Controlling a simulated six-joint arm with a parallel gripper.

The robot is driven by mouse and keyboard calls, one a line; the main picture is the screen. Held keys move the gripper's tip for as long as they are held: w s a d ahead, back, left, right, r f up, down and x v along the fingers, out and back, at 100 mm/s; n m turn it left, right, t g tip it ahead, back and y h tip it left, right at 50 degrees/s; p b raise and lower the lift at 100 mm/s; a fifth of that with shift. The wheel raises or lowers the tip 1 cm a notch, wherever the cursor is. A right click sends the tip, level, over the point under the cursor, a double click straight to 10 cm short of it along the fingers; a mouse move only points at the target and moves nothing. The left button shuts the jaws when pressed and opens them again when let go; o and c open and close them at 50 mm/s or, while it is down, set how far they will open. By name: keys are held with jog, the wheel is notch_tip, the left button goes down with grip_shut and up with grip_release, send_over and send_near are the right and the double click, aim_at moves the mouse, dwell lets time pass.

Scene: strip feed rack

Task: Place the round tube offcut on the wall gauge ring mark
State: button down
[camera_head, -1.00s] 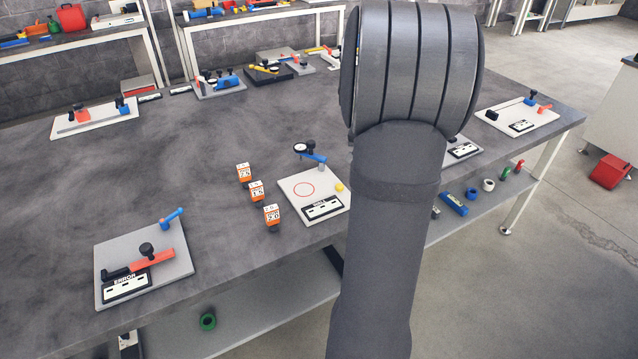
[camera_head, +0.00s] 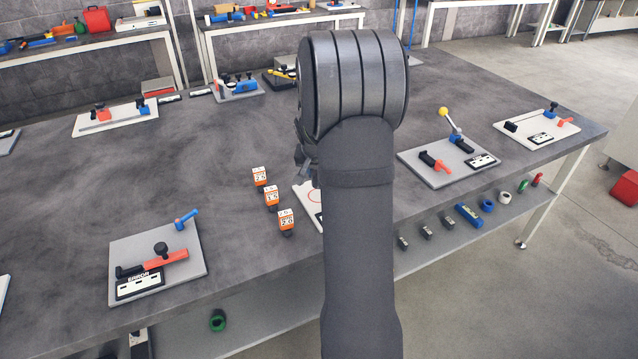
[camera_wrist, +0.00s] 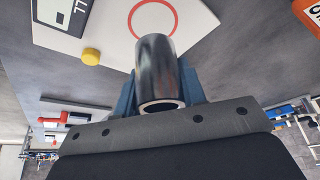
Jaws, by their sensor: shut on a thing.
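My gripper (camera_wrist: 158,85) is shut on the round tube offcut (camera_wrist: 156,62), a dark, shiny tube with its open end facing the wrist camera. The wall gauge board (camera_wrist: 195,35) is white, and its red ring mark (camera_wrist: 133,22) lies just beyond the tube's far end in the wrist view. The tube overlaps the ring's lower edge there; I cannot tell the gap between tube and board. In the head view my arm hides most of the board (camera_head: 303,190), the tube and most of the gripper. Part of the ring shows at the board's left.
Several orange-and-white blocks (camera_head: 271,196) stand left of the board. A grey fixture board (camera_head: 200,262) lies at the front left and another (camera_head: 415,173) to the right. A yellow knob (camera_wrist: 91,56) sits on the gauge board. The table's middle left is clear.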

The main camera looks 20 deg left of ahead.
jog(key=shift+a+f, duration=0.1)
jog(key=shift+f, duration=1.9)
jog(key=shift+f, duration=0.2)
jog(key=c, duration=0.9)
grip_release()
jog(key=v, duration=1.2)
jog(key=shift+r, duration=0.2)
